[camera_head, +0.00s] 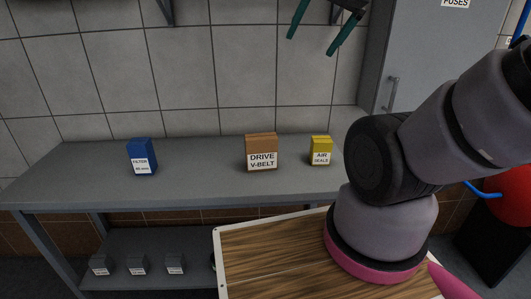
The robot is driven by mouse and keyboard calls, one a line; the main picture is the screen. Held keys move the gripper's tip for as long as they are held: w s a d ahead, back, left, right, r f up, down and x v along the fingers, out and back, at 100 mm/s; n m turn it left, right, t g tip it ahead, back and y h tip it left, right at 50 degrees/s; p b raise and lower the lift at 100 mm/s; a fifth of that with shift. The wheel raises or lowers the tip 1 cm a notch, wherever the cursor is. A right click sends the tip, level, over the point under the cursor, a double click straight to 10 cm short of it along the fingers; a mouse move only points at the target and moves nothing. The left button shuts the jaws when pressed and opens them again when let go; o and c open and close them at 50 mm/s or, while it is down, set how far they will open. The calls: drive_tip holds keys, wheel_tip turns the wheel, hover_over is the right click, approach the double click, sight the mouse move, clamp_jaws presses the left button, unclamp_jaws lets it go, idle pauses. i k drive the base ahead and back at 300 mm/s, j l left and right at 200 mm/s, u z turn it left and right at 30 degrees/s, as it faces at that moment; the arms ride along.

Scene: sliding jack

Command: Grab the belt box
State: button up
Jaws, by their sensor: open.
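The belt box is a brown carton (262,152) with a white label reading "DRIVE V-BELT". It stands upright on the grey bench, near the middle of the view. My gripper (311,45) shows at the top edge, right of centre, with two dark teal fingers spread apart and nothing between them. It hangs above and to the right of the carton in the picture, well apart from it. The rest of the gripper is cut off by the frame.
A blue filter box (142,157) stands left and a yellow air seals box (320,151) close by on the right of the grey bench (200,177). Small grey boxes (137,265) sit on the lower shelf. A grey cabinet (425,40) stands at the right.

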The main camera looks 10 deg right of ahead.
sight(261, 148)
drive_tip(key=j+z, duration=0.15)
drive_tip(key=z, duration=0.15)
drive_tip(key=j+z, duration=0.3)
drive_tip(key=i+j+z, duration=0.25)
